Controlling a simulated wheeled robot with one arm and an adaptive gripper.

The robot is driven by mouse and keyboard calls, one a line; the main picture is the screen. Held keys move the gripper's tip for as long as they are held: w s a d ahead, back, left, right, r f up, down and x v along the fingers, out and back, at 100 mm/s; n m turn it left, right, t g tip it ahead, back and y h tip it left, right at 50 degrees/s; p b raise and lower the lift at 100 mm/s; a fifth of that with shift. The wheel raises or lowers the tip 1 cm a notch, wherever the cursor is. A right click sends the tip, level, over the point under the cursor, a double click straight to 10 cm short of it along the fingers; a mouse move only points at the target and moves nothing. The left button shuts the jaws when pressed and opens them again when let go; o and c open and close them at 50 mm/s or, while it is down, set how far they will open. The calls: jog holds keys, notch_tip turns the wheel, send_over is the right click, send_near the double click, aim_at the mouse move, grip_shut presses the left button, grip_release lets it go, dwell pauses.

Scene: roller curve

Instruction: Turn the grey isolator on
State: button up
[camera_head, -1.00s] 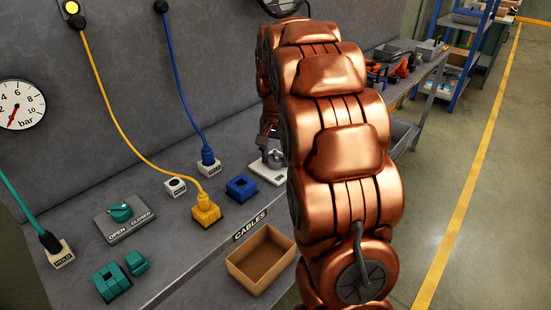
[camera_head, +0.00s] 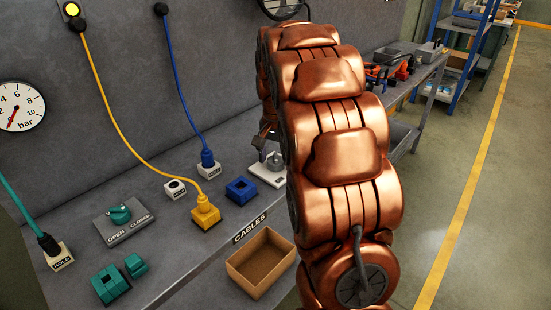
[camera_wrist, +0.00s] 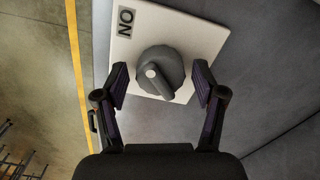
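The grey isolator is a round grey knob (camera_wrist: 160,73) on a white plate (camera_wrist: 205,28). In the wrist view its raised bar slants, with a pale dot at the upper-left end, on the side of the ON label (camera_wrist: 125,21), which appears upside down. My gripper (camera_wrist: 161,82) is open, with one finger either side of the knob and a visible gap to each. I cannot tell how high the fingertips are above the plate. In the head view the isolator's white plate (camera_head: 263,176) shows at the back of the bench, partly hidden by my arm.
The bench also holds a blue block (camera_head: 240,190), a yellow plug (camera_head: 205,213), a teal valve on an OPEN/CLOSED plate (camera_head: 120,214) and teal blocks (camera_head: 110,284). Blue and yellow cables run up the wall.

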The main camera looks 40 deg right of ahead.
aim_at(276, 156)
dwell(0.3)
jog(key=shift+r, duration=6.05)
jog(key=s+a+f+n+p, duration=0.2)
jog(key=s+a+n, duration=0.2)
jog(key=s+a, duration=0.3)
jog(key=s+a+f+n+g+p, duration=0.1)
jog(key=s+a+f+n+p, duration=0.1)
jog(key=s+a, duration=0.5)
jog(key=s+a+f+n+p, duration=0.3)
jog(key=s+a+n, duration=0.2)
jog(key=s, duration=1.1)
jog(key=shift+s+a+n+g, duration=0.15)
jog(key=shift+a+n+g, duration=0.05)
jog(key=shift+a, duration=0.3)
jog(key=shift+s+a+n+g, duration=0.15)
jog(key=shift+a+n+g, duration=0.05)
jog(key=shift+a, duration=0.3)
